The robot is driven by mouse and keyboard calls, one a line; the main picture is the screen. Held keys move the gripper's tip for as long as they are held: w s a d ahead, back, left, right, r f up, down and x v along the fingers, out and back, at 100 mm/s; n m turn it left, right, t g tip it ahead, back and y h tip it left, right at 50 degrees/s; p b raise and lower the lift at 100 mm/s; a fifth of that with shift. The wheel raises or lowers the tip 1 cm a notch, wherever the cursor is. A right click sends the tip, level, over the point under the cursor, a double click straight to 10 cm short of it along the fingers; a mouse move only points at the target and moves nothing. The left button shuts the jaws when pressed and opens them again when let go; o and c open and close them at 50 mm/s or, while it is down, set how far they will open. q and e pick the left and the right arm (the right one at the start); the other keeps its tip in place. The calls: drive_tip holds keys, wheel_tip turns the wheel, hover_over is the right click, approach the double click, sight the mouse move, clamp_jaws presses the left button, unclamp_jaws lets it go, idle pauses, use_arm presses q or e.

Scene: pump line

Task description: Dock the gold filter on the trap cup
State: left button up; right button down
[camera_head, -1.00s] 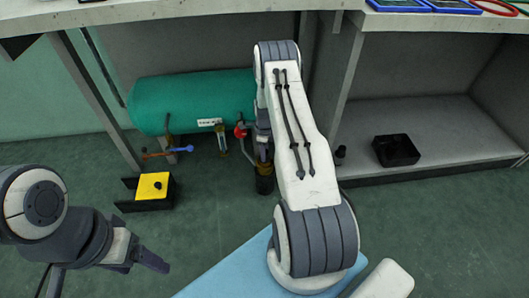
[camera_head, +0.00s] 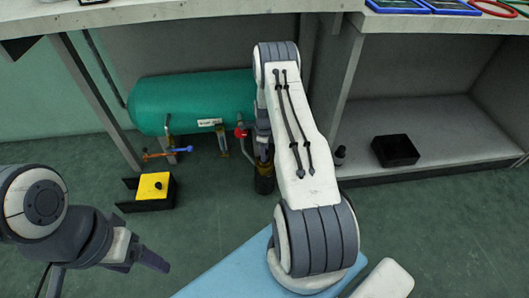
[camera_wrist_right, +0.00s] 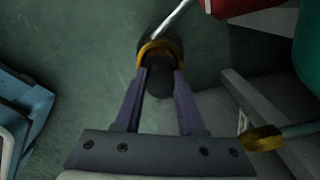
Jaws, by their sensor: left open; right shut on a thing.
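My right gripper (camera_wrist_right: 160,85) points down at the floor, with its two purple fingers closed on a dark round grip. A gold ring, which I take for the gold filter (camera_wrist_right: 148,52), shows around this dark part at the fingertips. A dark round body, likely the trap cup (camera_head: 264,186), stands on the floor below the red valve, directly under the gripper. Whether the filter touches the cup or is seated is hard to tell, because my right arm hides much of it. My left gripper (camera_head: 142,262) is open and empty at the lower left, far from the cup.
A green tank (camera_head: 185,100) with a red valve (camera_head: 240,132) and small pipes lies behind the cup. A yellow block (camera_head: 153,186) sits in a black holder to the left. A black bin (camera_head: 396,150) and a small dark bottle (camera_head: 340,154) stand right. Bench legs flank the space.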

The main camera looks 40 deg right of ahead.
drive_tip(key=shift+f+b, duration=0.45)
drive_tip(key=shift+f, duration=0.3)
drive_tip(key=c, duration=0.8)
unclamp_jaws()
drive_tip(key=shift+r, duration=0.15)
